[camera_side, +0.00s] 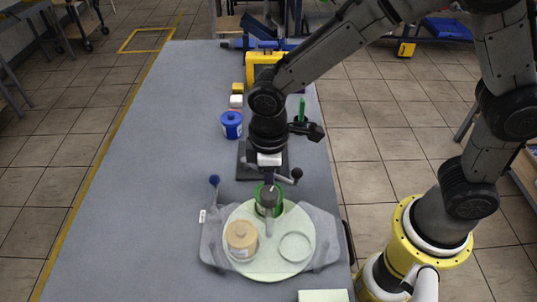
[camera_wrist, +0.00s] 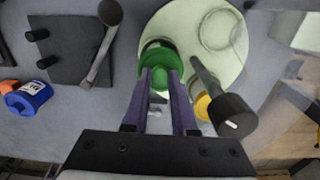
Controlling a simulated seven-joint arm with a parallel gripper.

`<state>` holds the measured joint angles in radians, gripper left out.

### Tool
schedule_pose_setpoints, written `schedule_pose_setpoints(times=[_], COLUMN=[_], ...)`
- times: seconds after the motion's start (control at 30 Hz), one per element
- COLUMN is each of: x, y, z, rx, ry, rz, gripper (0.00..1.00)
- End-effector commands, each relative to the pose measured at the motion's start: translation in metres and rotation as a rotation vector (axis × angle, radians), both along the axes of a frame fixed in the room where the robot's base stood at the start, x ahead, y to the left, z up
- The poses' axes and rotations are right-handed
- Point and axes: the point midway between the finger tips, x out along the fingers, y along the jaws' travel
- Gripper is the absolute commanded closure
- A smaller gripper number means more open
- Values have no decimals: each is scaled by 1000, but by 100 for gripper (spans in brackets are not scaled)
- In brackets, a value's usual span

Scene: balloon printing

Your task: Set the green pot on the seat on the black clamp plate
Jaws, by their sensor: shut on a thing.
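The green pot (camera_side: 279,207) is at the far edge of the pale round plate (camera_side: 256,270); it also shows in the wrist view (camera_wrist: 152,47). My gripper (camera_wrist: 163,84) is shut on the green pot's top knob, one finger on each side. In the side view my gripper (camera_side: 268,181) points down over the pot. I cannot tell whether the pot touches the plate. The black clamp plate (camera_side: 245,163) lies just beyond the pot, partly hidden by my arm. In the wrist view the black clamp plate (camera_wrist: 72,50) is at the left; its seat is not clear.
A grey upright handle (camera_wrist: 229,112) stands close beside the pot. A beige pot (camera_side: 241,240) and an empty ring (camera_side: 296,247) are on the round plate. A black-knobbed lever (camera_side: 296,174) is beside the clamp plate. A blue pot (camera_side: 231,125) stands beyond. The table's left side is clear.

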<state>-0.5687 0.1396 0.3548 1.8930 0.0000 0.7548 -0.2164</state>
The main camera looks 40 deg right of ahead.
Motion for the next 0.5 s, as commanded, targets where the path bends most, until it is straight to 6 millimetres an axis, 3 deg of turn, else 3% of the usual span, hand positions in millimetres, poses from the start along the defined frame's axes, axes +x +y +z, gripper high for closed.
schedule_pose_setpoints(times=[0.5], x=[0], y=[0], z=[4], rx=[1], ry=[-1], rz=[0], gripper=[93])
